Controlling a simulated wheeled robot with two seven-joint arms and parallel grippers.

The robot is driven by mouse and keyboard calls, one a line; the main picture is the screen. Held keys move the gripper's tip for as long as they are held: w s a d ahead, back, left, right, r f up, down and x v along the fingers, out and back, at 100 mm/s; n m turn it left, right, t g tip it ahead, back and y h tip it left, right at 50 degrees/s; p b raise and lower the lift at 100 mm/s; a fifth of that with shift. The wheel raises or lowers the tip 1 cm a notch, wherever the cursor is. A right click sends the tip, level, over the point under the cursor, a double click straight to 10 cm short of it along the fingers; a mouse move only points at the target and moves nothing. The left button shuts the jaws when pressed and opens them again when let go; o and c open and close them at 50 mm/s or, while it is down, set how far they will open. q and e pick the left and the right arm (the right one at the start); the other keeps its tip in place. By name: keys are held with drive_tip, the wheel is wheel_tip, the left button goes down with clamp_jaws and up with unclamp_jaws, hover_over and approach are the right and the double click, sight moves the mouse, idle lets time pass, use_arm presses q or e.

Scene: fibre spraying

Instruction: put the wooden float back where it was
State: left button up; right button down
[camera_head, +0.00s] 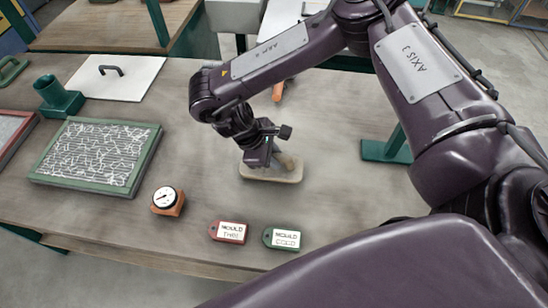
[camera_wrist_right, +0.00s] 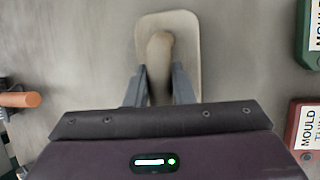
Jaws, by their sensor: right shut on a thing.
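The wooden float (camera_head: 284,173) is a pale tan rounded slab with a raised handle. It lies flat at the middle of the workbench, apparently touching the top. In the right wrist view the float (camera_wrist_right: 182,25) shows its handle (camera_wrist_right: 160,55) between the two grey fingers. My right gripper (camera_head: 272,160) comes down over the float from above and is shut on its handle. In the right wrist view the gripper (camera_wrist_right: 159,88) has one finger on each side of the handle. My left gripper is not in view.
A green-framed fibre panel (camera_head: 97,155), a gauge (camera_head: 167,200), a red tag (camera_head: 229,231) and a green tag (camera_head: 282,238) lie left and in front. A green stand (camera_head: 388,148) is at the right. A white board with a handle (camera_head: 115,77) lies back left. Bare bench surrounds the float.

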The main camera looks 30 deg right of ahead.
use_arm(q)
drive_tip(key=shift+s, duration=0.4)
use_arm(e)
drive_tip(key=shift+f, duration=0.65)
drive_tip(key=c, duration=1.3)
unclamp_jaws()
drive_tip(key=shift+f, duration=0.15)
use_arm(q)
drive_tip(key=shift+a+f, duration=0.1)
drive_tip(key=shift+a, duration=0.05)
use_arm(e)
drive_tip(key=shift+o, duration=0.2)
drive_tip(key=shift+r, duration=0.25)
use_arm(q)
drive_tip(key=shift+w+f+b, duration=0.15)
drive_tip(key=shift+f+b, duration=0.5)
drive_tip(key=shift+b, duration=0.1)
use_arm(e)
drive_tip(key=v, duration=1.2)
drive_tip(key=shift+a+f, duration=0.1)
drive_tip(key=shift+f, duration=0.1)
